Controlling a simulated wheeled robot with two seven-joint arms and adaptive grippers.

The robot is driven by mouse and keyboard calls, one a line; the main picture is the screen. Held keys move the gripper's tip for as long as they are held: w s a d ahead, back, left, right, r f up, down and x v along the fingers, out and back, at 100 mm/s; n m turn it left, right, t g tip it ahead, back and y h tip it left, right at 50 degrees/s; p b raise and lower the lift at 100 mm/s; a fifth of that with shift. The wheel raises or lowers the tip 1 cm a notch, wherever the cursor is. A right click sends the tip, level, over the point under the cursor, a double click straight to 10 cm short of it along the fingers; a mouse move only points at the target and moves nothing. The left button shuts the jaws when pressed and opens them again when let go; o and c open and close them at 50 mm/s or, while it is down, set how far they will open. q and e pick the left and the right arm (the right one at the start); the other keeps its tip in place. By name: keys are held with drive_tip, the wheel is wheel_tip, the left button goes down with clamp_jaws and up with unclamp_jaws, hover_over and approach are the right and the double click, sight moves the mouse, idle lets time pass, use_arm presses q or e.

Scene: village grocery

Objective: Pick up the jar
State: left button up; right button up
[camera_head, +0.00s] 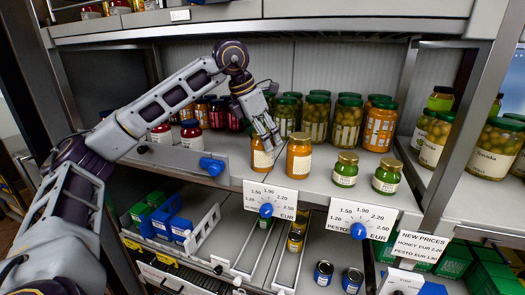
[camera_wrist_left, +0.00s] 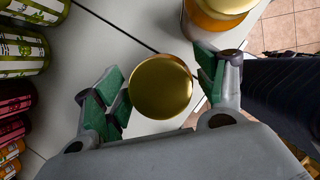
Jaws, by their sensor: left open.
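A small amber jar with a pale label (camera_head: 262,160) stands on the shelf near its front edge. My left gripper (camera_head: 266,138) is over its top and hides its lid. In the left wrist view a round gold lid (camera_wrist_left: 161,86) lies between the fingers of my open left gripper (camera_wrist_left: 163,92). The left finger is close to the lid's rim, and a small gap shows on the right; contact is hard to tell. My right gripper is not in view.
An orange jar with a gold lid (camera_head: 299,155) stands just right of it. Green jars (camera_head: 345,170) (camera_head: 387,177) stand further right. Taller jars (camera_head: 316,118) fill the row behind. A price sign (camera_head: 270,198) hangs at the shelf's front edge.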

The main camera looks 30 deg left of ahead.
use_arm(q)
drive_tip(key=shift+x, duration=1.4)
drive_tip(key=c, duration=1.2)
drive_tip(key=shift+r, duration=0.15)
drive_tip(key=shift+r, duration=1.5)
drive_tip(key=shift+s+r+b, duration=0.1)
drive_tip(key=shift+r+b, duration=0.05)
drive_tip(key=shift+b, duration=0.2)
drive_tip(key=shift+s+d+b, duration=0.7)
drive_tip(key=shift+s+b, duration=0.05)
drive_tip(key=shift+s, duration=2.15)
drive_tip(key=shift+s+d+b, duration=0.7)
drive_tip(key=shift+s+b, duration=0.05)
drive_tip(key=shift+s, duration=2.15)
drive_tip(key=shift+s+d+b, duration=0.7)
drive_tip(key=shift+s+b, duration=0.05)
drive_tip(key=shift+s, duration=2.15)
